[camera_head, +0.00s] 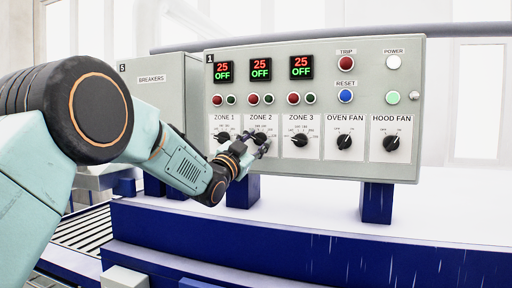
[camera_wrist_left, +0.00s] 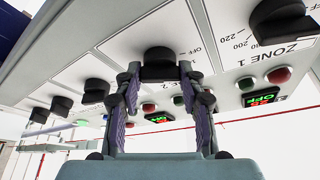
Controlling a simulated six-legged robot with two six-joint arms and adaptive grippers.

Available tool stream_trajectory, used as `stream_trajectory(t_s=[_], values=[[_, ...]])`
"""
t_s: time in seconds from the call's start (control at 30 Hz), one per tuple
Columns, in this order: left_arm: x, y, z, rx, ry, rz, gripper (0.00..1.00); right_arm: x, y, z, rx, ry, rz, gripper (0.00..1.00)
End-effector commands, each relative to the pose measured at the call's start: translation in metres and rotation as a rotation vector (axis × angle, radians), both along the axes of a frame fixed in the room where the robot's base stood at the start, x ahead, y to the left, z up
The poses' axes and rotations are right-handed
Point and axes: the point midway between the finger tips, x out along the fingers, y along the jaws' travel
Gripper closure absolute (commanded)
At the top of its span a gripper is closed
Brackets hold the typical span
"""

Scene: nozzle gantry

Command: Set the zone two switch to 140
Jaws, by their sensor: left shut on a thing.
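The zone two switch is a black rotary knob (camera_head: 260,138) on the grey control panel, under the ZONE 2 label. My left gripper (camera_head: 253,142) reaches it from the lower left and partly covers its dial. In the left wrist view, which is upside down, the two fingers (camera_wrist_left: 160,85) are shut on the knob (camera_wrist_left: 160,64), one on each side. The knob's pointer and most of its scale are hidden, so I cannot tell its setting. The zone two display (camera_head: 260,69) reads 25 and OFF. My right gripper is not in view.
The zone one knob (camera_head: 222,139) and zone three knob (camera_head: 300,140) sit close on either side. Oven fan (camera_head: 344,142) and hood fan (camera_head: 391,143) knobs are farther right. Red and green buttons are above. A breakers box (camera_head: 150,90) stands left. Blue beams (camera_head: 300,248) run below.

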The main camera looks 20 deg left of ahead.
Motion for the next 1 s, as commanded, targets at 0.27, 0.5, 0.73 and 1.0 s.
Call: stream_trajectory(t_s=[0.27,0.5,0.73,1.0], values=[[0.0001,0.0013,-0.002,0.168,-0.004,0.0,0.92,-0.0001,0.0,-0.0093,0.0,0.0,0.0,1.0],[0.0002,0.0009,-0.0019,0.25,-0.005,-0.001,0.92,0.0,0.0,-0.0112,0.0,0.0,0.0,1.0],[0.0003,0.0007,-0.0017,0.272,-0.005,-0.001,0.92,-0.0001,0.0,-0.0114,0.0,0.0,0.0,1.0],[0.0002,0.0008,-0.0018,0.271,-0.004,-0.001,0.92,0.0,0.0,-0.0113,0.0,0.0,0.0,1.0]])
